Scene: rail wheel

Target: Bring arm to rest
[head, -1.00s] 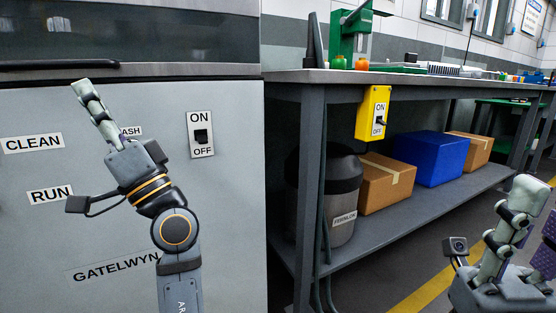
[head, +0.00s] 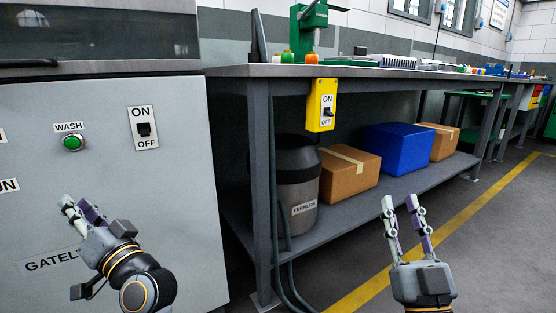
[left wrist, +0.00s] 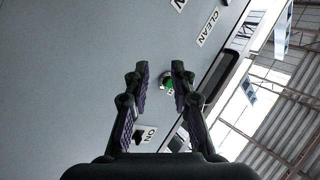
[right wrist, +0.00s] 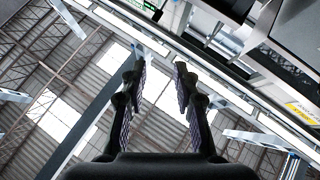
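My left gripper (head: 80,207) is low in front of the grey machine panel (head: 178,195), pointing up and left. It is open and empty, with a gap between its fingers in the left wrist view (left wrist: 160,72). The green WASH button (head: 72,143) is above it and apart from it; the button also shows beyond the fingers in the left wrist view (left wrist: 167,83). My right gripper (head: 401,205) points up in front of the bench, over the floor. It is open, and the right wrist view (right wrist: 160,70) shows nothing between its fingers.
The panel has an ON/OFF switch (head: 144,129). A bench (head: 350,72) carries a yellow switch box (head: 322,105). Its lower shelf holds a grey bin (head: 298,190), two cardboard boxes (head: 349,175) and a blue box (head: 398,150). Floor right of the yellow line is clear.

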